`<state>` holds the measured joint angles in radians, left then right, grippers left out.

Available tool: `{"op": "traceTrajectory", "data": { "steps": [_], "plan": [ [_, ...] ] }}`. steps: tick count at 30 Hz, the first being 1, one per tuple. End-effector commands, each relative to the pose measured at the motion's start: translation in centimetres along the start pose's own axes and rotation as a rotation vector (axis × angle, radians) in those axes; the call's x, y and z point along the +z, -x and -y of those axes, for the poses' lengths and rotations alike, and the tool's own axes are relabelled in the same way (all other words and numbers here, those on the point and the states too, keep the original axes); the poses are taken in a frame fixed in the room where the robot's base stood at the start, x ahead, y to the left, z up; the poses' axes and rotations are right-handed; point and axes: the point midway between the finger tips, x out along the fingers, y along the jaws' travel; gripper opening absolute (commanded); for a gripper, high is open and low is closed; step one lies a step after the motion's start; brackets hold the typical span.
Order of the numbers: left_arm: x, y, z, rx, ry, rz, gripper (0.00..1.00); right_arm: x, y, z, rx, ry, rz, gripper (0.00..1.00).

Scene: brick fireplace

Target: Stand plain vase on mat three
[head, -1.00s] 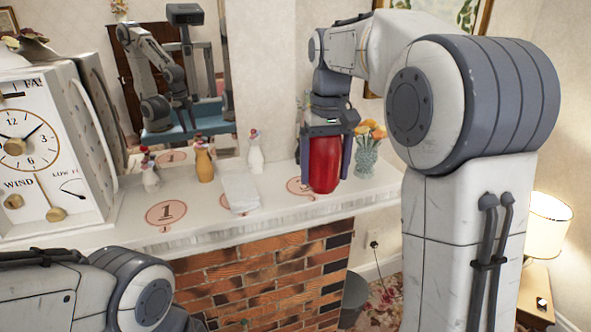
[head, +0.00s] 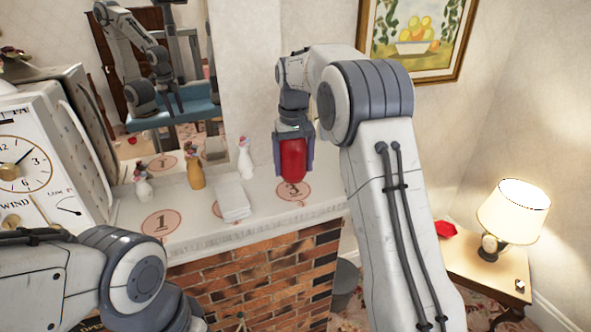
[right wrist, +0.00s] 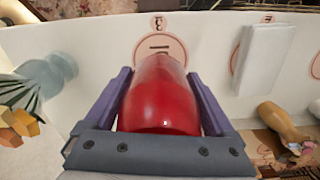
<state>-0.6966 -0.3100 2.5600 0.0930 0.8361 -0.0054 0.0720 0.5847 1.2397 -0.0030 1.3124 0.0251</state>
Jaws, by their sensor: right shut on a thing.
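The plain red vase (head: 292,158) is upright in my right gripper (head: 293,172), whose fingers are shut on its two sides. It also shows in the right wrist view (right wrist: 160,95), between the purple fingers. Mat three (head: 293,192) is a round pinkish mat on the mantel. In the head view the vase's bottom overlaps the mat's back part, and the numeral 3 shows in front. In the right wrist view the vase hides part of the mat (right wrist: 160,47). I cannot tell whether the vase touches it. My left gripper is out of view.
Mat one (head: 161,223) lies bare on the mantel (head: 195,226). A folded white cloth (head: 232,197) partly covers another mat. A pale green vase with orange flowers (right wrist: 47,77) stands near the red vase. A clock stands at left.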

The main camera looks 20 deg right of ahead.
Motion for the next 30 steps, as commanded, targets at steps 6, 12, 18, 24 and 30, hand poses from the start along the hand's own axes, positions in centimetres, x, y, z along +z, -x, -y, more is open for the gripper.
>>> {"op": "traceTrajectory", "data": {
  "steps": [6,12,18,24,30],
  "plan": [
    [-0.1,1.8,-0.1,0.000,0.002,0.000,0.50,0.2,-2.8,-0.1,0.000,-0.001,0.004,0.06],
    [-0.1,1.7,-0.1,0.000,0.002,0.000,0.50,0.1,-3.5,-0.1,0.000,-0.001,0.000,0.06],
    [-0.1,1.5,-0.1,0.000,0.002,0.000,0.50,0.1,-3.8,-0.1,0.000,-0.001,0.001,0.06],
    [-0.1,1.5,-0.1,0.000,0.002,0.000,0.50,0.2,-3.9,-0.1,0.000,-0.001,0.003,1.00],
    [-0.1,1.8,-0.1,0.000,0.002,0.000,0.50,0.1,-3.4,-0.1,0.000,-0.001,0.002,1.00]
  ]
}}
